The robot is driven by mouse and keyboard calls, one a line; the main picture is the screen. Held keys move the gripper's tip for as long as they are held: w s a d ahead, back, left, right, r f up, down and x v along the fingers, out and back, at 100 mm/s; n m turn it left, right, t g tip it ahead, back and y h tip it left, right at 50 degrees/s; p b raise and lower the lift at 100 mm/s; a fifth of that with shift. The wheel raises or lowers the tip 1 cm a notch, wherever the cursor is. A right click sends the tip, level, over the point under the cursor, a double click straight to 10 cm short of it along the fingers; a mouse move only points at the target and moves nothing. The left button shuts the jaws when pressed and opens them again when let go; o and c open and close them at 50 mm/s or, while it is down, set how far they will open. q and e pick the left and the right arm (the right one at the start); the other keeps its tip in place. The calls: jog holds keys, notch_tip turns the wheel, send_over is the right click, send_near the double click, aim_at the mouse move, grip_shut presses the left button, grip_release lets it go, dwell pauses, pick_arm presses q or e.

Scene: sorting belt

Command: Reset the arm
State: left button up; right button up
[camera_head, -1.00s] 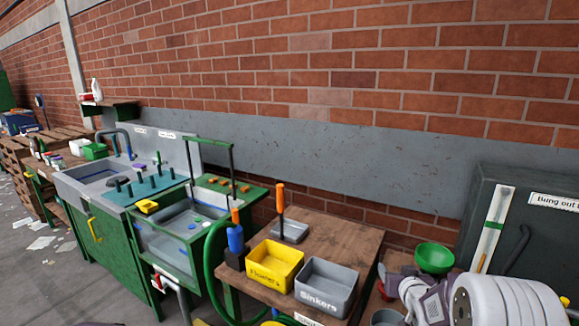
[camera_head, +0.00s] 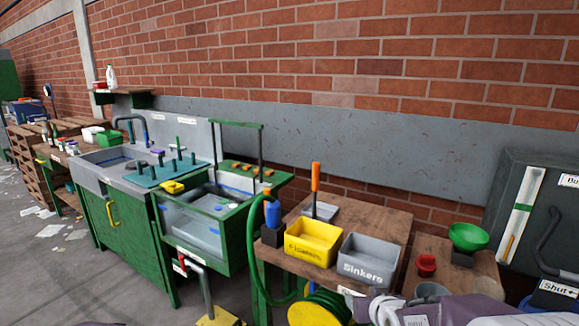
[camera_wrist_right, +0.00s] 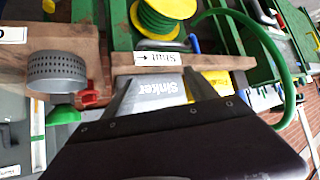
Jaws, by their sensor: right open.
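My right arm comes in at the lower right of the head view, low in front of the benches, with its gripper (camera_head: 385,308) at the bottom edge. In the right wrist view the gripper (camera_wrist_right: 157,92) has its two fingers apart, with nothing seen held between them. The grey bin marked Sinkers (camera_wrist_right: 155,88) shows beyond the fingers; I cannot tell the distance. My left gripper is in neither view.
A wooden bench holds the yellow bin (camera_head: 313,242) and the grey Sinkers bin (camera_head: 369,262). A green-yellow hose reel (camera_head: 320,308) stands below. A green bowl (camera_head: 468,237) and red cup (camera_head: 426,265) are at right. A water tank (camera_head: 205,225) is left.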

jog(key=s+a+f+g+b, duration=0.1)
jog(key=s+f+g, duration=0.4)
jog(key=s, duration=0.5)
jog(key=s+f+g, duration=0.3)
jog(key=s+f, duration=0.3)
jog(key=s, duration=0.3)
pick_arm(q)
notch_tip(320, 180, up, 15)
jog(key=p, duration=1.6)
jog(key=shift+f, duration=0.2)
pick_arm(e)
notch_tip(320, 180, up, 16)
jog(key=s+g, duration=0.1)
jog(key=s, duration=0.1)
jog(key=shift+s+a+f, duration=0.2)
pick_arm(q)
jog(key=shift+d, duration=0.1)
